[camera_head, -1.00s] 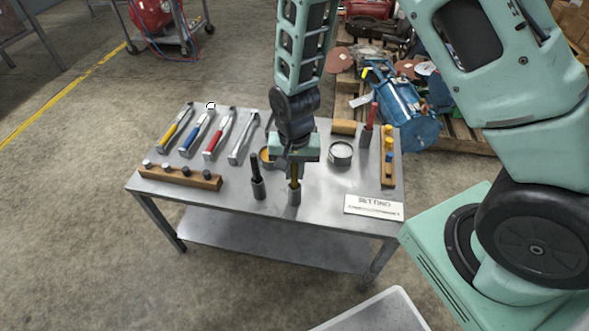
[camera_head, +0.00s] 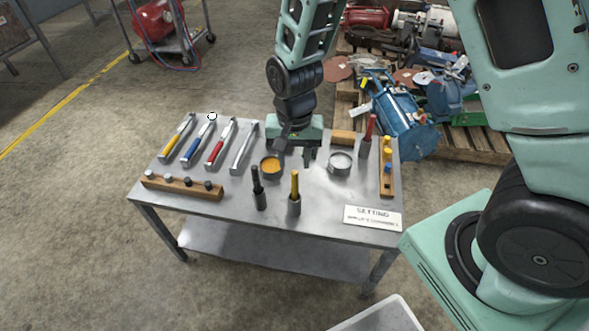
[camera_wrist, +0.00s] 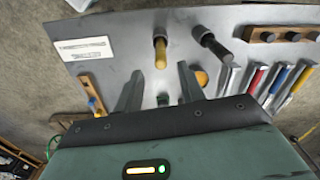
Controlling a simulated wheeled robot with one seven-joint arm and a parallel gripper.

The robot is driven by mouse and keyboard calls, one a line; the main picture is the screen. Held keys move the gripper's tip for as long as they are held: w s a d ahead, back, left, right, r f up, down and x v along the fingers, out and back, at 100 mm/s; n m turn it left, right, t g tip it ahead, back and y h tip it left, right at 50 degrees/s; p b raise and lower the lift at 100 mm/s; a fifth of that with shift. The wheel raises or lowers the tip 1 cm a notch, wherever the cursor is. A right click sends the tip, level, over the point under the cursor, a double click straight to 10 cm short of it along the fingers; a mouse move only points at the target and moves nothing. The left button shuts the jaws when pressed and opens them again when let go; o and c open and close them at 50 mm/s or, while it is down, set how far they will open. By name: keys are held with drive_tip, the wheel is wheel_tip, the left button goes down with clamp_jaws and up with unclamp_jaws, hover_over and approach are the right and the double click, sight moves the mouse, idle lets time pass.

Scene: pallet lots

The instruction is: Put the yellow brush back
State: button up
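A red brush (camera_head: 370,128) stands in a cup at the back right.
The metal table (camera_head: 325,215) also holds an orange-filled tin (camera_head: 271,168), a pale-filled tin (camera_head: 340,163), several long-handled tools at left, a wooden rack (camera_head: 182,187), a peg rack (camera_head: 387,180) and a sign (camera_head: 373,217). Bare tabletop lies around the yellow brush's cup.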

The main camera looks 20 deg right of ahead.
wheel_tip(320, 180, up, 3)
drive_tip(key=shift+r, duration=0.15)
drive_tip(key=s+a+r+n, duration=0.3)
drive_tip(key=s+r+n, duration=0.3)
drive_tip(key=s, duration=0.4)
drive_tip(key=s+a+r+n, duration=0.3)
drive_tip(key=s+r+n, duration=0.3)
drive_tip(key=s, duration=0.4)
drive_tip(key=shift+r+n+y, duration=0.3)
drive_tip(key=shift+r+n, duration=0.05)
drive_tip(key=shift+n, duration=0.25)
drive_tip(key=shift+w, duration=0.1)
wheel_tip(320, 180, up, 14)
drive_tip(key=p, duration=1.4)
drive_tip(key=shift+f, duration=0.25)
